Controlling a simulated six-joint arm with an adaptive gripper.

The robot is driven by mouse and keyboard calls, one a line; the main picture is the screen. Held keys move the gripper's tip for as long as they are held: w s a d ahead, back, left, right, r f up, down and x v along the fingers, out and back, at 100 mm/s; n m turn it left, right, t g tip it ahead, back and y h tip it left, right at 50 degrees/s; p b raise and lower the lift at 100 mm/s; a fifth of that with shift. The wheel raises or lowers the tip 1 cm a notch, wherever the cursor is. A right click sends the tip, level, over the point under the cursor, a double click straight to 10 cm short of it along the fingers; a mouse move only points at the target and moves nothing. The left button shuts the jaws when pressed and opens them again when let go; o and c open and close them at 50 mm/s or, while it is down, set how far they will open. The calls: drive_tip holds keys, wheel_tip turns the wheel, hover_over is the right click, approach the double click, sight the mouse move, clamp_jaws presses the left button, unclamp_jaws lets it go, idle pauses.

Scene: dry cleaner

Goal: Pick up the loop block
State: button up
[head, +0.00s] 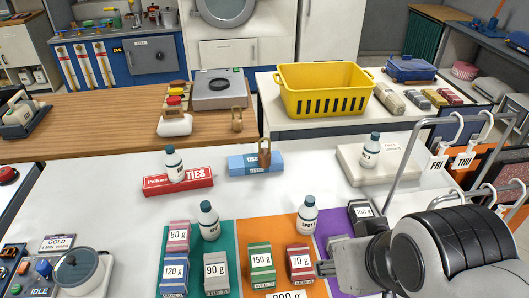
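A small brown block with a loop on top (264,157) stands at the blue ties box (241,164), near the middle of the white counter. I cannot tell whether it is on the box or just in front of it. A similar tan block with a loop (237,124) stands farther back on the wooden counter. No label shows which is the loop block. My gripper (326,268) is at the lower right, pointing left beside the red 70 g block (299,262), well apart from both looped blocks. Its fingers are too small and side-on to read.
White bottles stand on the red ties box (152,186), on the pale slab (397,172) and among the labelled gram blocks on coloured mats. A yellow basket (325,92) stands behind. A metal rack (401,160) with hanging tags is at right. White counter between boxes and mats is partly clear.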

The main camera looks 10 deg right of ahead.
drive_tip(key=shift+w, duration=0.15)
drive_tip(key=w+a+f+t, duration=0.1)
drive_tip(key=w+t, duration=0.2)
drive_tip(key=w, duration=1.5)
drive_tip(key=w+a+f+t, duration=0.1)
drive_tip(key=w+a+t, duration=0.15)
drive_tip(key=w, duration=1.45)
drive_tip(key=w+f+t, duration=0.4)
drive_tip(key=w+f, duration=0.3)
drive_tip(key=w, duration=0.3)
drive_tip(key=t, duration=0.2)
approach(265, 151)
wheel_tip(265, 151, up, 4)
drive_tip(key=w, duration=0.2)
drive_tip(key=shift+f+t, duration=0.45)
drive_tip(key=shift+f, duration=0.55)
drive_tip(key=shift+w, duration=0.1)
drive_tip(key=shift+w, duration=1.15)
drive_tip(key=shift+w, duration=0.2)
